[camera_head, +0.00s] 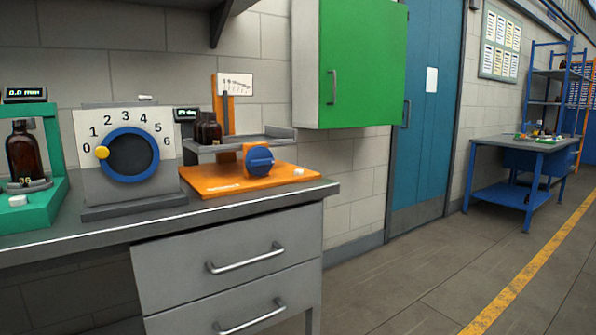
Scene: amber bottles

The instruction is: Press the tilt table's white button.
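The tilt table has an orange base (212,183) on the grey bench, in the middle of the head view. A small white button (299,171) sits on the right end of this base. A blue knob (260,160) on an orange block stands just left of the button. Above the base is a grey tray (232,145) carrying dark amber bottles (208,132). A small display (186,114) stands behind the tray's left side; its digits are too small to read surely. Neither of my grippers is in view.
A dial panel (95,180) with a blue ring and yellow pointer stands left of the tilt table. A green stand (56,150) holds an amber bottle (23,156) and has its own white button (17,200). A green cabinet (362,62) hangs above right. The floor at right is clear.

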